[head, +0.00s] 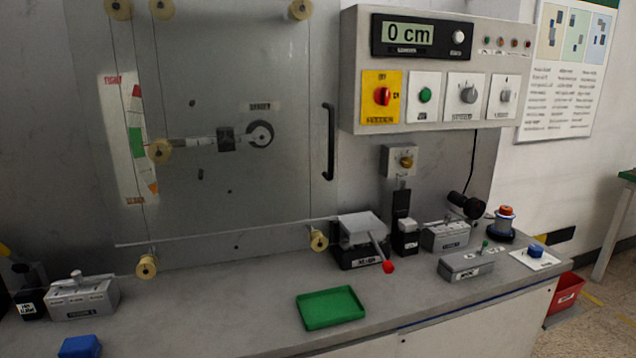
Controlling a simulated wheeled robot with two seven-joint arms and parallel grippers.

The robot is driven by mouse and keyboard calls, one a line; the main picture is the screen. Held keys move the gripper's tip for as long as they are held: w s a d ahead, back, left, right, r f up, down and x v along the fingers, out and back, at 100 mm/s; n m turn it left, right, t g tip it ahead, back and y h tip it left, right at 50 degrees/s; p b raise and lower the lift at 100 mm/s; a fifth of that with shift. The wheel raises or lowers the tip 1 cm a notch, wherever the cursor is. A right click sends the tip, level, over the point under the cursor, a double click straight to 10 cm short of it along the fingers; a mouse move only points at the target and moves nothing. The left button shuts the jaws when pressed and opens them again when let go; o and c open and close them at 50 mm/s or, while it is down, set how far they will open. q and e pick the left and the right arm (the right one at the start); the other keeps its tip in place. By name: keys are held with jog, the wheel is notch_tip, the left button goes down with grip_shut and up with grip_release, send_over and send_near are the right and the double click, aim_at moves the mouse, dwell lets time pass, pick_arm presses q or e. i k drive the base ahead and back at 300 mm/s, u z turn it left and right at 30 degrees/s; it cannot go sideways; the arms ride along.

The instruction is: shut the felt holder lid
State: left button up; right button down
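No label in the head view reads clearly as the felt holder, so I cannot tell for certain which unit it is. A grey box with a small knob on top (83,298) sits at the left of the bench. A similar grey box (446,236) stands at the back right, and a low grey box with a green knob (466,265) lies in front of it. A grey-topped black unit (360,240) has a lever with a red ball. I cannot tell whether any of these lids is open. Neither of my grippers is in view.
A green tray (330,308) lies at the bench's front middle. A blue block (80,347) is at the front left. A control panel (432,70) reading 0 cm hangs above. A clear door with a black handle (329,142) stands behind.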

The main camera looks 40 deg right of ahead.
aim_at(401, 197)
jog(key=u, duration=1.8)
jog(key=k, duration=1.25)
jog(key=z, duration=1.95)
